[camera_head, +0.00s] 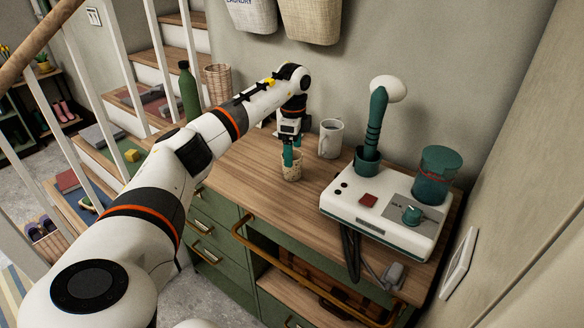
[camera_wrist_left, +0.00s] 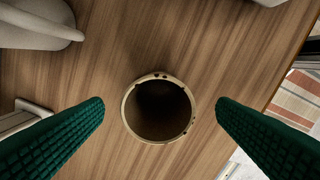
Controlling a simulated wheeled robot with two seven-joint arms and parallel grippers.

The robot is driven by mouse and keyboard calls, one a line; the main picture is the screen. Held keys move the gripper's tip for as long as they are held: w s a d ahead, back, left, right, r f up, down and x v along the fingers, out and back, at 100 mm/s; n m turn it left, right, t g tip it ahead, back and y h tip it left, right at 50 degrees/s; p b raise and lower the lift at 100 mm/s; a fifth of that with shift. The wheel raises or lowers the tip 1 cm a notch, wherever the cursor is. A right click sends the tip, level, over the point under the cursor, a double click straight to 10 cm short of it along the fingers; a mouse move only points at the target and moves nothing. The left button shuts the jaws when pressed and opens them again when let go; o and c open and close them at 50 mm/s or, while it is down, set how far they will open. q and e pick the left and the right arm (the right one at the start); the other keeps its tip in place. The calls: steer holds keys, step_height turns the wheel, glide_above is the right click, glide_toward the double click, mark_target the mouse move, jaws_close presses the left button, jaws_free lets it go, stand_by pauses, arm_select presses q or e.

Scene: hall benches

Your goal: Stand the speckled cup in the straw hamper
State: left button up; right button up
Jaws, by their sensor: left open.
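The speckled cup (camera_head: 291,172) stands upright on the wooden top of the green cabinet. In the left wrist view I look down into its dark, empty-looking mouth (camera_wrist_left: 158,110). My left gripper (camera_head: 291,157) points down at the cup, its teal fingers open. In the wrist view the fingers lie either side of the cup, with a gap on both sides. The straw hamper (camera_head: 217,82), a woven tan basket, stands behind my left arm, which hides its lower part. My right gripper is not in view.
A white mug (camera_head: 331,138) stands just right of the cup. Further right is a white console (camera_head: 385,213) with a teal-handled tool (camera_head: 375,128) and a green jar (camera_head: 437,172). A green bottle (camera_head: 189,92) stands left of the hamper. Bare wood (camera_head: 245,160) lies left of the cup.

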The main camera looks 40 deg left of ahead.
arm_select(q)
steer(key=shift+a+f+p, duration=0.15)
steer(key=shift+f+p, duration=0.25)
steer(key=shift+f, duration=2.3)
steer(key=shift+r, duration=0.15)
steer(key=c, duration=1.2)
